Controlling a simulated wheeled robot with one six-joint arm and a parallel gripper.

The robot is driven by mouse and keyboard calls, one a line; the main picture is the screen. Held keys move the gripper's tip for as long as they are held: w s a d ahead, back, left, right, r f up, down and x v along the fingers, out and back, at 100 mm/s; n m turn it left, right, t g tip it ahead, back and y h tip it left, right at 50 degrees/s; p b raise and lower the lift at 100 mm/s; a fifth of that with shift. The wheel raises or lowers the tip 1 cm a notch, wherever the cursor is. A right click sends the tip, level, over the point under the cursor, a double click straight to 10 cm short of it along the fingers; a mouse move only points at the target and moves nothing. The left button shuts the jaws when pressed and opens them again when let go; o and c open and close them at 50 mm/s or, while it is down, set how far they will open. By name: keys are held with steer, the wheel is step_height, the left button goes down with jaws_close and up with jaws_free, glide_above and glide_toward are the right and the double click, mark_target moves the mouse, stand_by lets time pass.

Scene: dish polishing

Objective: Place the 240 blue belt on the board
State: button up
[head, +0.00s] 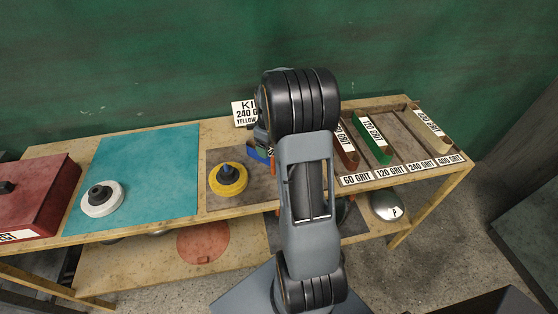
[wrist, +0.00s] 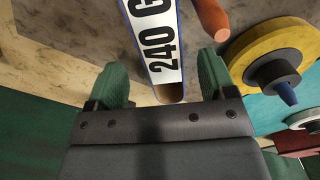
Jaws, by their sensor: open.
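The blue-edged belt with a white "240 G" label (wrist: 154,38) lies between the green fingers of my gripper (wrist: 161,62) in the wrist view. The fingers are open, with gaps on both sides of the belt. In the head view my arm hides most of the belt; a small blue part (head: 259,155) shows at its left, beside the yellow wheel. The board (head: 400,143) at the right of the bench has places labelled 60, 120, 240 and 400 GRIT. A brown belt (head: 346,154), a green belt (head: 371,139) and a tan belt (head: 431,131) lie there; the 240 place looks bare.
The yellow wheel (head: 227,180) sits left of my arm and shows in the wrist view (wrist: 278,62). An orange-brown rod end (wrist: 211,18) is close to the right finger. A white wheel (head: 102,198) sits on a teal mat (head: 150,165); a red box (head: 38,198) stands far left.

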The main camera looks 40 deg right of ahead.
mark_target(270, 156)
steer(key=shift+s+f+p, duration=0.15)
steer(key=shift+f+p, duration=0.5)
steer(key=shift+f, duration=2.15)
steer(key=shift+r, duration=0.1)
steer(key=c, duration=1.2)
